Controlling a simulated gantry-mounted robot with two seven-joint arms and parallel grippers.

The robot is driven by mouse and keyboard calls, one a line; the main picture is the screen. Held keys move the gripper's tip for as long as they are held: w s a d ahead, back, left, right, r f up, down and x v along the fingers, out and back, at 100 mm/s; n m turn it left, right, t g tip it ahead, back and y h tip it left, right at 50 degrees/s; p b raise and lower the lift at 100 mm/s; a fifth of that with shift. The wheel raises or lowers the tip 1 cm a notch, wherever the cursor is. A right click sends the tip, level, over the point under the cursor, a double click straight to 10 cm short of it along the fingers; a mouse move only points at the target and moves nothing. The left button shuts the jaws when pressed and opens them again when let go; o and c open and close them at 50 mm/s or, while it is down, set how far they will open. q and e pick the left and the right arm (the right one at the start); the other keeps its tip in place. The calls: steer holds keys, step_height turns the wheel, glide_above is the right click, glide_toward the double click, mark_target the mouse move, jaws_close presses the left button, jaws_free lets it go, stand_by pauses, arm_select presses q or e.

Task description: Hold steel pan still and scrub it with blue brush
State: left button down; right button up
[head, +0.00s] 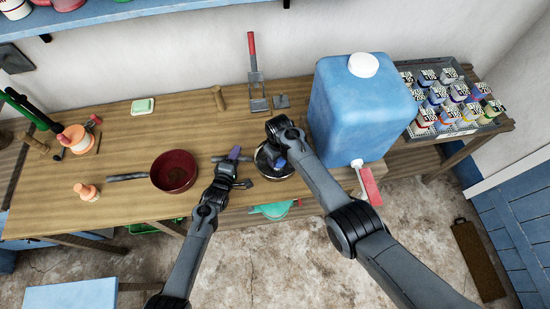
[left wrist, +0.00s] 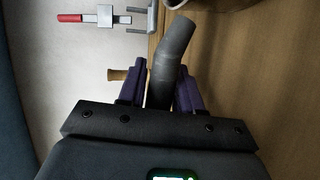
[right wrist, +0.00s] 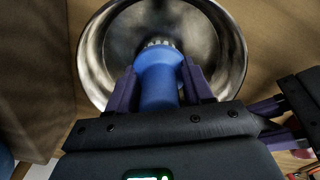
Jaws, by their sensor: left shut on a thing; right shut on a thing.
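The steel pan (right wrist: 92,62) lies on the wooden table, with its shiny round bowl filling the top of the right wrist view. In the head view the pan (head: 263,168) is partly hidden by my right arm. My left gripper (head: 234,170) is shut on the pan's dark grey handle (left wrist: 173,55), which sits between its purple fingers. My right gripper (head: 277,160) is shut on the blue brush (right wrist: 158,80). The brush points down into the pan, its pale bristles at the pan's inside; whether they touch the bottom I cannot tell.
A red pan (head: 174,171) stands left of my left gripper. A soap dish (head: 143,106) lies at the back. The table between has free room.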

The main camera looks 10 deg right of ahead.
steer(key=shift+w+d+r, duration=0.1)
steer(key=shift+w+d, duration=0.05)
steer(key=shift+d, duration=0.7)
steer(key=shift+w+d, duration=0.1)
steer(key=shift+d, duration=0.75)
steer(key=shift+w+a, duration=0.2)
steer(key=shift+w, duration=0.55)
steer(key=shift+s+a+f, duration=0.15)
steer(key=shift+s+a, duration=0.5)
steer(key=shift+a, duration=0.25)
steer(key=shift+s+a+f, duration=0.15)
steer(key=shift+s+a, duration=0.45)
steer(key=shift+a, duration=0.3)
steer(key=shift+s+a+r, duration=0.1)
steer(key=shift+s+a, duration=0.95)
steer(key=shift+a, duration=0.3)
steer(key=shift+w+r, duration=0.15)
steer(key=shift+w, duration=0.8)
steer(key=shift+w+d, duration=0.15)
steer(key=shift+w, duration=0.4)
